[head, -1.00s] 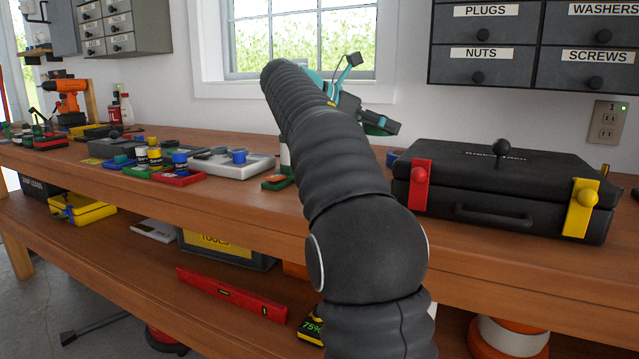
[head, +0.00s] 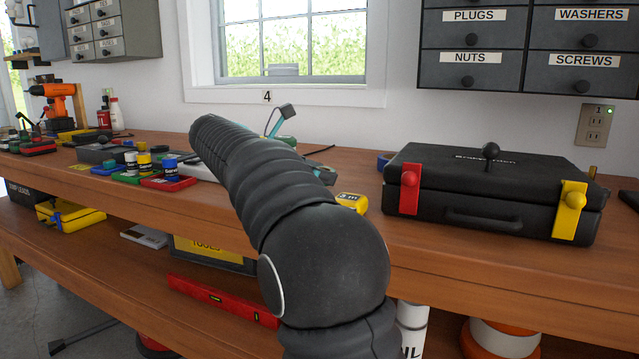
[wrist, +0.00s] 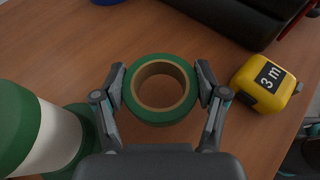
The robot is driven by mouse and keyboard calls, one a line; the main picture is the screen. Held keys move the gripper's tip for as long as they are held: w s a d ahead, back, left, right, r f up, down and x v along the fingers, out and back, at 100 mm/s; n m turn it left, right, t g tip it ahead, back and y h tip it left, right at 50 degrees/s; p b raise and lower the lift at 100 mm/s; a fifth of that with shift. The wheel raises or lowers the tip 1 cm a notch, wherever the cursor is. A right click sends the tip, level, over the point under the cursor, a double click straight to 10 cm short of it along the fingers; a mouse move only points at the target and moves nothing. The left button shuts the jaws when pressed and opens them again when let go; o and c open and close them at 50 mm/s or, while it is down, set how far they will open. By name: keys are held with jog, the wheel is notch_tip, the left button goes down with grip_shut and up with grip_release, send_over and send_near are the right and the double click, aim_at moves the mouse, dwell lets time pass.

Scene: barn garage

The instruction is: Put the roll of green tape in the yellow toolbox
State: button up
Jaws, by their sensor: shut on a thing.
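The roll of green tape (wrist: 160,117) has a brown core and sits between the two fingers of my gripper (wrist: 160,90) in the wrist view. The fingers are shut on its outer sides. Bench wood shows through its hole; I cannot tell whether it touches the bench. In the head view my arm hides the tape and most of my gripper, which is low over the bench. A yellow toolbox-like case (head: 62,219) lies on the lower shelf at the far left of the head view.
A yellow tape measure (wrist: 268,82) lies right of my gripper. A green and white cylinder (wrist: 38,138) stands close on its left. A black case (head: 480,165) with red and yellow latches stands on the bench at right. Small jars and trays (head: 165,182) crowd the bench at left.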

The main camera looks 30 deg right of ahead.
jog(key=shift+f, duration=1.2)
jog(key=shift+f, duration=0.1)
jog(key=o, duration=1.1)
jog(key=shift+o, duration=0.2)
